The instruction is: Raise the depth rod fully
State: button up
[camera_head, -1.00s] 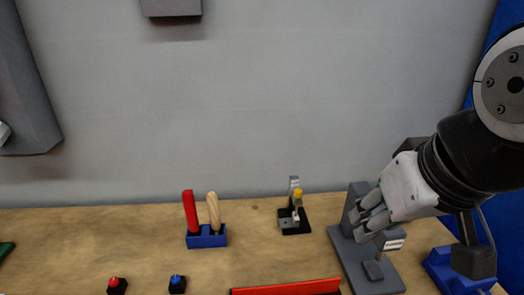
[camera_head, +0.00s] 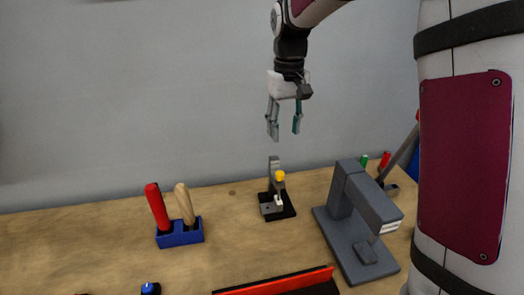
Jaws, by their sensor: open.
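My gripper (camera_head: 284,130) is open and empty, with its fingers pointing down. It hangs in the air above a small grey stand (camera_head: 274,165) with a yellow knob (camera_head: 280,176) and a black base (camera_head: 287,211). There is a visible gap between the fingertips and the stand in the picture. A larger grey machine (camera_head: 351,203) with an overhanging head and a flat base stands to the right of it. I cannot tell for sure which part is the depth rod.
A blue holder (camera_head: 181,236) with a red-handled and a wooden-handled tool stands at left. A red bar (camera_head: 275,281) lies at the front. A blue-topped button (camera_head: 150,288) is at the front left. My arm covers the right side. Bare wooden table (camera_head: 80,240) lies at far left.

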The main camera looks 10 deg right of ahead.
aim_at(280, 173)
jog(key=f, duration=0.5)
jog(key=w+f+p, duration=0.1)
jog(key=f, duration=0.4)
jog(key=w+f+p, duration=0.1)
jog(key=f, duration=0.4)
jog(key=shift+f, duration=0.25)
grip_shut()
